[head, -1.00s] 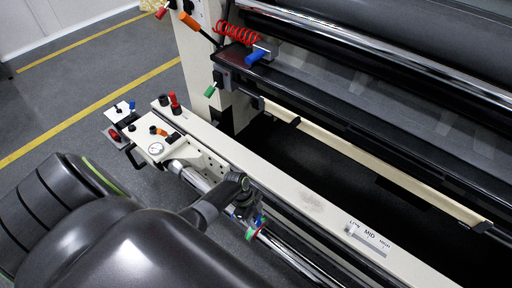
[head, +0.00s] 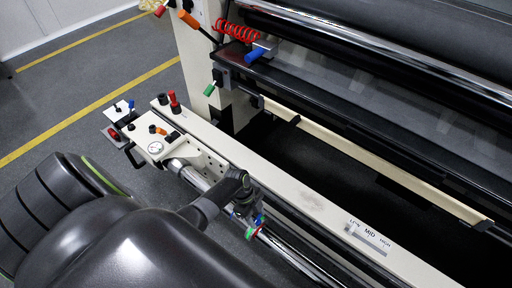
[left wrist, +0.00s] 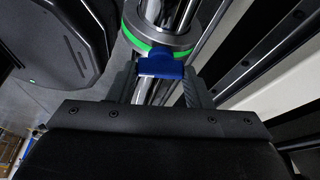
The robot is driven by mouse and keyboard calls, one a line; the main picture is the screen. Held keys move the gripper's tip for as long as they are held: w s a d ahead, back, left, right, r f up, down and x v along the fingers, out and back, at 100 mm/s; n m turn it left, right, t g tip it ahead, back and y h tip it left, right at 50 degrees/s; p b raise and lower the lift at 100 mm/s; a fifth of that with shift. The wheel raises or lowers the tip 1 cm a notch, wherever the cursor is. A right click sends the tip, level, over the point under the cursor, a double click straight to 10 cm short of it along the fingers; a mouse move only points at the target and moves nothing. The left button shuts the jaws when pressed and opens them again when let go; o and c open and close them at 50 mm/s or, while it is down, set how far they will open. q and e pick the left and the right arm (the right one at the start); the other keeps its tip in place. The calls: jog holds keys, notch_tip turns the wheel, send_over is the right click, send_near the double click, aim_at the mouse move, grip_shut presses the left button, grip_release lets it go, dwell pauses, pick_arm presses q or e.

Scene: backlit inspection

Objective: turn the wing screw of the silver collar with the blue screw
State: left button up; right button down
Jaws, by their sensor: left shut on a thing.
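The silver collar (left wrist: 165,38) with a green band sits around a chrome bar in the left wrist view. Its blue wing screw (left wrist: 160,64) points toward my wrist, between the fingers. My left gripper (left wrist: 160,84) is shut on the blue wing screw. In the head view my left gripper (head: 247,207) is at the chrome bar, and a bit of blue (head: 260,220) and the green band (head: 252,234) show beside it. The fingers hide most of the collar there. My right gripper is not in view.
A cream rail (head: 290,185) with a LOW-MID-HIGH scale (head: 369,237) runs beside the chrome bar (head: 285,255). A gauge block (head: 158,146) with knobs stands at the bar's far end. The large dark rollers (head: 400,60) lie beyond. Open floor is at the left.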

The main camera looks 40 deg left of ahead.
pick_arm(q)
jog(key=o, duration=1)
jog(key=shift+a, duration=0.1)
jog(key=shift+c, duration=0.2)
jog(key=shift+o, duration=0.2)
jog(key=shift+r, duration=0.1)
jog(key=shift+a+r, duration=0.1)
jog(key=shift+r, duration=0.15)
jog(key=p+v, duration=0.3)
jog(key=v, duration=1.3)
jog(key=shift+a+r, duration=0.15)
jog(key=shift+r, duration=0.15)
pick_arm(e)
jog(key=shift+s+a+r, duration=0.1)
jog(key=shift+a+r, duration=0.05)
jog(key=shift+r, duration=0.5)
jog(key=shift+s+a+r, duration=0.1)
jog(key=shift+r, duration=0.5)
